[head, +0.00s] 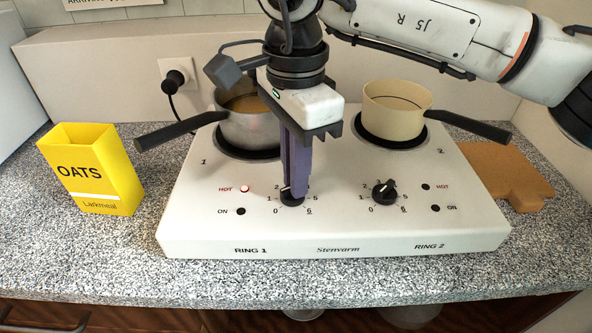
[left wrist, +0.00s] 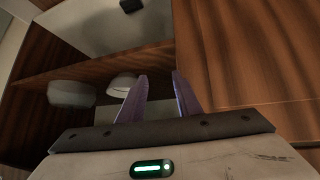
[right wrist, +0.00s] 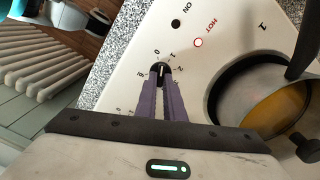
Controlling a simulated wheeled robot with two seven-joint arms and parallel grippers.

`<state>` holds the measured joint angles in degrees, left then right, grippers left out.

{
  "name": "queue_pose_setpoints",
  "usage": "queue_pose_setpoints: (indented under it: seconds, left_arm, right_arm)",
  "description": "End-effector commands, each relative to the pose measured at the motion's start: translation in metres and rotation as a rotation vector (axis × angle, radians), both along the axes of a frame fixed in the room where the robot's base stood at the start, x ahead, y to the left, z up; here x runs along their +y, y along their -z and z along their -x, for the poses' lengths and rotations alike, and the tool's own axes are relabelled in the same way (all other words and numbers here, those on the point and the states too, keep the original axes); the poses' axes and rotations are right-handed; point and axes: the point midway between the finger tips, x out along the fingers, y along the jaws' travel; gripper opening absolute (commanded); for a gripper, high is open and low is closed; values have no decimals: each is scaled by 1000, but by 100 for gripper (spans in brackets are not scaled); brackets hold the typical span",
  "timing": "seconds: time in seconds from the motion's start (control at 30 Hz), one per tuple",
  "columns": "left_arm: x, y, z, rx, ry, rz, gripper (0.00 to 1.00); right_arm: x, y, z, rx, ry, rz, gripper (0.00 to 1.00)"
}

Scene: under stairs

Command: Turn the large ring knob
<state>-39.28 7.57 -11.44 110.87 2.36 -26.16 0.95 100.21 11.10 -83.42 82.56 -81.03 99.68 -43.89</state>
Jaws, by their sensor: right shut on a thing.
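The white two-ring hob (head: 335,228) stands on the speckled worktop. My right gripper (head: 292,192) points down at the black knob of ring 1 (head: 290,200) and is shut on it. In the right wrist view the knob (right wrist: 159,69) shows between the purple fingertips, within its number scale. The ring 1 HOT lamp (head: 245,188) glows red and its ON lamp (head: 241,211) is dark. The ring 2 knob (head: 384,191) is free, with both its lamps dark. My left gripper (left wrist: 160,98) is open and empty, in front of wooden cupboards.
A grey pan (head: 248,127) with amber contents stands on ring 1, its handle pointing left. A cream pan (head: 395,108) stands on ring 2, its handle pointing right. A yellow oats box (head: 92,170) is at left, a cork board (head: 505,175) at right. The front worktop is clear.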

Motion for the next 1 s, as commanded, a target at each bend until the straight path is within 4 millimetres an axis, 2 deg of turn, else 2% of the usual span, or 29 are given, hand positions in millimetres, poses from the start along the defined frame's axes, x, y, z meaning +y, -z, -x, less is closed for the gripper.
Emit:
queue_pose_setpoints:
  seconds: [0.4,1.0]
  left_arm:
    - [1,1,2,5,-1,-1,31]
    - [2,-1,0,2,-3,-3,31]
  right_arm:
    - [1,0,-2,-1,-264,-1,0]
    - [1,0,-2,-1,-338,0,0]
